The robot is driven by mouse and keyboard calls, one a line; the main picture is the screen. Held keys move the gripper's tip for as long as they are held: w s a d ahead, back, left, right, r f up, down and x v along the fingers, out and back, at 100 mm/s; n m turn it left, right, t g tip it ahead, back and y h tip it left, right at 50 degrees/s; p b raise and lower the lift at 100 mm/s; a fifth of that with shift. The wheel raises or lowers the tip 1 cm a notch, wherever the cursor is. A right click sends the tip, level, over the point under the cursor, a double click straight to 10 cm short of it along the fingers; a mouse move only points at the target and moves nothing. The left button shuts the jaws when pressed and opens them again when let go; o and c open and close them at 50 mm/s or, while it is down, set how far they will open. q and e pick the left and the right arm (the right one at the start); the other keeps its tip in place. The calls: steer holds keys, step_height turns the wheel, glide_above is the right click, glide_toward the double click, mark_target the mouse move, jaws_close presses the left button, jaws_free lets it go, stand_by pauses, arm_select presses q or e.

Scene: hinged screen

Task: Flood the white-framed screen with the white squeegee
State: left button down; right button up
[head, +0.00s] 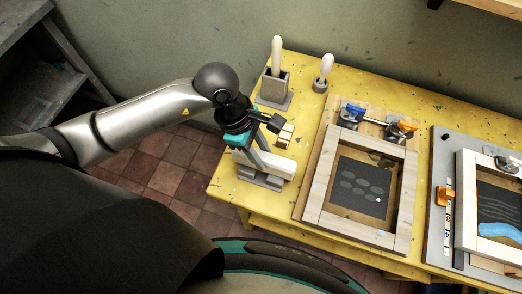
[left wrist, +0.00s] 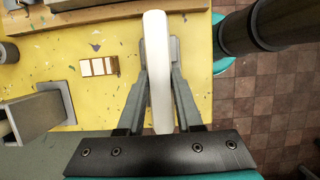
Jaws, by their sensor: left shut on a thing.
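My left gripper (head: 262,158) is shut on a long white piece with a rounded end, which looks like the white squeegee (head: 277,166). In the left wrist view the squeegee (left wrist: 157,60) lies between the two grey fingers (left wrist: 158,80). In the head view it is low over a grey rest (head: 258,179) at the table's left end; I cannot tell whether it touches it. The white-framed screen (head: 462,200) is at the right edge, partly cut off, with blue ink (head: 505,230) on its dark mesh. My right gripper is not in view.
A grey holder (head: 274,88) and a round pot (head: 320,86) hold white-handled tools.

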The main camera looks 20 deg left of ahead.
arm_select(q)
steer(key=shift+r+p, duration=1.7)
steer(key=shift+r, duration=0.8)
steer(key=c, duration=1.1)
jaws_free()
jaws_close()
steer(key=shift+r, duration=0.5)
